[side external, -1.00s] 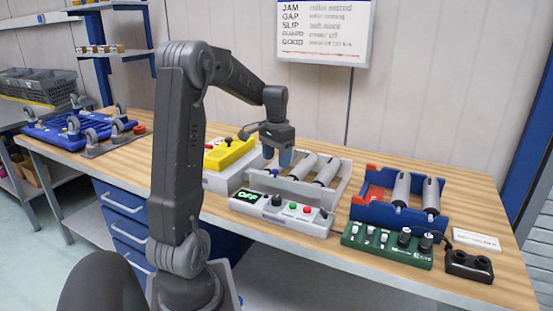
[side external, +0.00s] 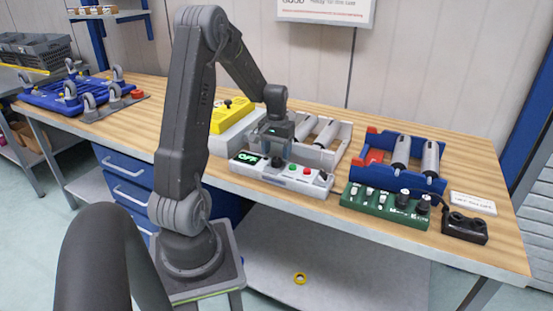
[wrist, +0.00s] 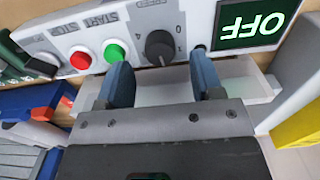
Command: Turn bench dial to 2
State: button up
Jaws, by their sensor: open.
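The bench dial (wrist: 160,46) is a dark round knob on a light grey control box (side external: 243,171). In the wrist view numerals stand around it, and I cannot surely read which one it points to. The box's display (wrist: 250,20) shows OFF in green. My gripper (wrist: 162,74) is open, with its two blue fingertips apart at either side of the dial's near edge. The fingers hold nothing, and the dial shows in the gap just beyond them. In the side view my gripper (side external: 275,146) is low over the box, close to the dial (side external: 278,162).
A green button (wrist: 115,53) and a red button (wrist: 81,60) sit beside the dial. A grey roller tray (side external: 343,142) stands behind the box, with a yellow switch box (side external: 232,115) to its left. A green panel (side external: 375,205) and blue roller tray (side external: 440,185) stand right.

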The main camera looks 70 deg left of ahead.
aim_at(277, 159)
jog(key=shift+f, duration=1.6)
jog(key=c, duration=0.9)
jog(key=shift+m, duration=0.8)
jog(key=o, duration=0.9)
jog(key=shift+r, duration=0.1)
